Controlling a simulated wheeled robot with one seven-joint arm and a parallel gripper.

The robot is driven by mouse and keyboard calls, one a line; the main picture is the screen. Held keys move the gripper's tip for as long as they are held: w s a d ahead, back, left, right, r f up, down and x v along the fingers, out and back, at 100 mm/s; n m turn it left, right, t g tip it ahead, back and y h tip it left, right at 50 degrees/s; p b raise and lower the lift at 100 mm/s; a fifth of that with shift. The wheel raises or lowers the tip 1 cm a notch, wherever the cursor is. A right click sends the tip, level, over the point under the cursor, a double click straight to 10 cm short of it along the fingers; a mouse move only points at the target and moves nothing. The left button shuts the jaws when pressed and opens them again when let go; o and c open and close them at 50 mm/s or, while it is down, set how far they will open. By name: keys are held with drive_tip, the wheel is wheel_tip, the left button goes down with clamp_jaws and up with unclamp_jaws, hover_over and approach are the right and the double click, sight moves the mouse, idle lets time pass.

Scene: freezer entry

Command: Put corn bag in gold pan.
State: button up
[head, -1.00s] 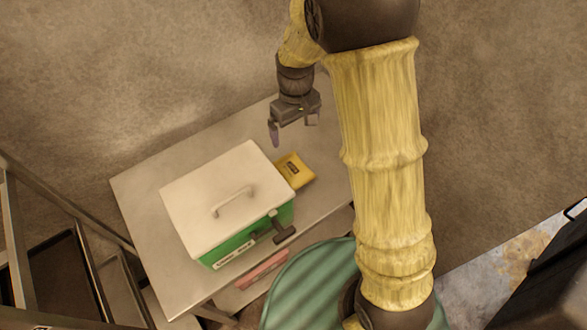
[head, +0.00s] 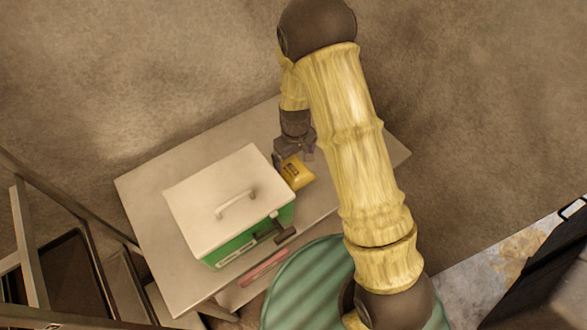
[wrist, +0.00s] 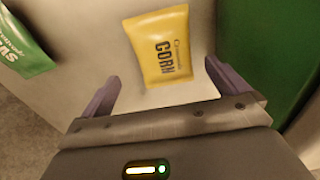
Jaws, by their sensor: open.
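The corn bag (head: 297,174) is a small yellow packet lying flat on the grey table, right beside the green box. In the wrist view the corn bag (wrist: 161,47) shows its CORN label and lies just ahead of the fingers, roughly between their lines. My gripper (head: 294,157) is open and over the far edge of the bag. In the wrist view my gripper (wrist: 164,88) shows both purple fingers apart with nothing between the tips. I see no gold pan in either view.
A green box with a white lid (head: 190,200) and handle stands close beside the bag on the table (head: 145,215); its green side (wrist: 265,50) is near my right finger. A green bag (wrist: 22,45) lies left in the wrist view. A metal rack (head: 60,215) stands left.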

sight(293, 168)
drive_tip(key=shift+f, duration=0.2)
drive_tip(key=shift+s+f+p, duration=0.15)
drive_tip(key=shift+f+p, duration=0.4)
drive_tip(key=shift+f, duration=0.05)
drive_tip(key=shift+a+f+p, duration=0.15)
drive_tip(key=shift+f+p, duration=0.55)
drive_tip(key=shift+f, duration=1.3)
drive_tip(key=c, duration=1.3)
drive_tip(key=shift+r, duration=0.1)
